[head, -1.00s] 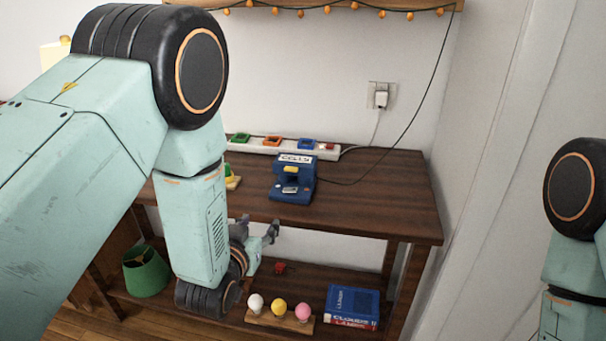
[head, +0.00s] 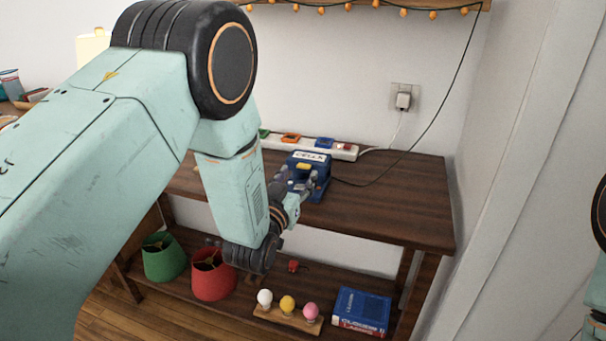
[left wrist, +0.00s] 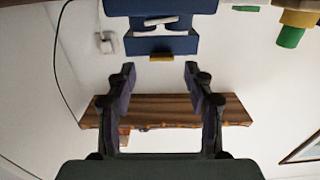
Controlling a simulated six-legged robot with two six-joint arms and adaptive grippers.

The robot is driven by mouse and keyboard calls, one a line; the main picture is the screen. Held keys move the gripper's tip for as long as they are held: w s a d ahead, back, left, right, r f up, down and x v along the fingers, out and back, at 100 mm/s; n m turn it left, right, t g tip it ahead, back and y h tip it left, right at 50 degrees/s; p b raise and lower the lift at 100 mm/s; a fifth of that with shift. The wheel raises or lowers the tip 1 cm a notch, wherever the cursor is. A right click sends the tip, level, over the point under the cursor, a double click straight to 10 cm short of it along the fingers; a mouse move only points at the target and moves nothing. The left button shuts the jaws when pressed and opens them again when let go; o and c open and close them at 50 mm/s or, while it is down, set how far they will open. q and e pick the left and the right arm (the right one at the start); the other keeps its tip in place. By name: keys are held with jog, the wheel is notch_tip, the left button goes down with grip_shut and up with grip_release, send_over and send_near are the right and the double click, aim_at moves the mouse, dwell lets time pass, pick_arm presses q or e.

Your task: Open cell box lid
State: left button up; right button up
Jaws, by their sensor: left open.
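The blue cell box (head: 322,163) stands on the wooden table, with a white "CELLS" label across its top front and a yellow tab below the label. Its lid looks shut. My left gripper (head: 304,187) is in front of the box and hides part of its lower front. In the left wrist view, the box (left wrist: 160,45) is at the top, with its yellow tab (left wrist: 161,57) just beyond and between the open, empty fingertips (left wrist: 159,72). The fingers look apart from the tab. My right gripper is out of view.
A white power strip (head: 345,152) with coloured pieces lies behind the box. A black cable runs from the box side. The table (head: 400,200) is clear to the right. The shelf below holds lampshades (head: 213,277), bulbs on a wooden block, and a blue book (head: 361,309).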

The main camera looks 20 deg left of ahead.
aim_at(308, 164)
pick_arm(q)
jog(key=shift+w+f, duration=0.1)
jog(key=shift+w, duration=1)
jog(key=shift+w+a, duration=0.25)
jog(key=shift+w, duration=0.1)
jog(key=shift+d, duration=0.3)
jog(key=shift+a, duration=0.2)
jog(key=c, duration=0.5)
jog(key=shift+d, duration=0.1)
grip_shut()
